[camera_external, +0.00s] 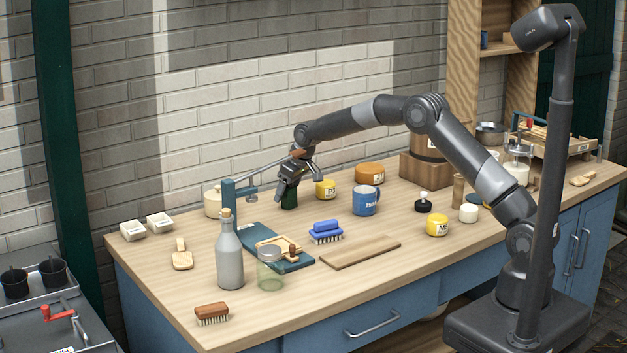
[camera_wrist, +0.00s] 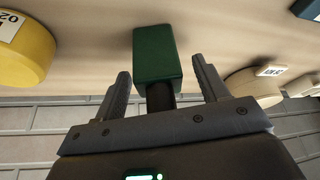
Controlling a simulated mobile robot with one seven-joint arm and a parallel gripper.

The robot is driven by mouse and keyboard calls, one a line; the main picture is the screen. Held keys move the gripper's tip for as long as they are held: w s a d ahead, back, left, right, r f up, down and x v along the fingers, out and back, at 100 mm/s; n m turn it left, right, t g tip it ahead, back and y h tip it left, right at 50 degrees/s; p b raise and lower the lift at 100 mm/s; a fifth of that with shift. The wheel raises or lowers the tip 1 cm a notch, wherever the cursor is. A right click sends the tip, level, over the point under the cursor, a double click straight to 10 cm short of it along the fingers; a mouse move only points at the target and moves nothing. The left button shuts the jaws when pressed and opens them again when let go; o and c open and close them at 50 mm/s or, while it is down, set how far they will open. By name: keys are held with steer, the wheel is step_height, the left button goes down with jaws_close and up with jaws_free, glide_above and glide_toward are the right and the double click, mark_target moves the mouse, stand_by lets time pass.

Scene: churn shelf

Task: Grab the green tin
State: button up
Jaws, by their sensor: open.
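The green tin (camera_external: 289,199) is a dark green block-shaped tin standing on the wooden worktop towards the back. In the wrist view the green tin (camera_wrist: 158,55) is ahead of the fingertips, roughly midway between them, with a dark round part at its near end. My gripper (camera_external: 288,188) is just above and beside the tin in the outside view, partly covering it. In the wrist view my gripper (camera_wrist: 160,80) has its fingers apart, one on either side of the tin's line. I cannot tell whether they touch it.
A yellow tin (camera_external: 326,190) and a blue mug (camera_external: 365,201) stand right of the green tin. A blue press with a long lever (camera_external: 229,205) and a cream pot (camera_external: 213,202) stand left. The brick wall is close behind. Bare wood lies in front.

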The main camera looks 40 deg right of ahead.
steer(key=shift+c, duration=0.6)
steer(key=c, duration=1.1)
steer(key=shift+o, duration=0.2)
steer(key=shift+r, duration=0.1)
